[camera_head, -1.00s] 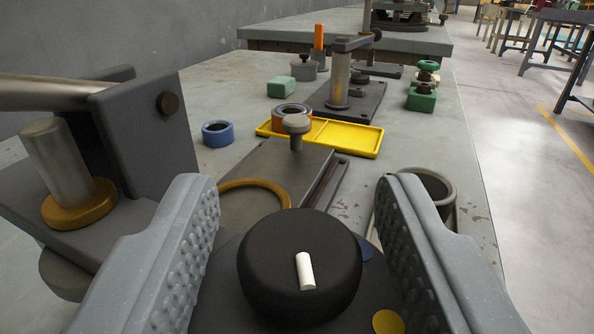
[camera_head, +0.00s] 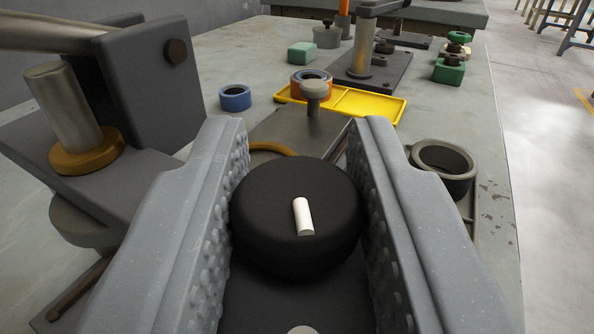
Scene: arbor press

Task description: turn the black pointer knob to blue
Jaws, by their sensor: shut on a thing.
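The black pointer knob (camera_head: 265,228) is a round dark cap with a short white pointer line (camera_head: 303,216) on its top. The line lies a little right of the knob's middle and slants slightly, its lower end to the right. My gripper (camera_head: 303,170) is shut on the knob, one textured finger on its left side and one on its right. The fingers hide the plate at the knob's sides. A pale round mark (camera_head: 302,330) shows at the bottom edge. No blue mark on the plate is visible now.
The press frame (camera_head: 148,85) with its metal post stands close at left. A grey ring holder (camera_head: 443,160) stands at right.

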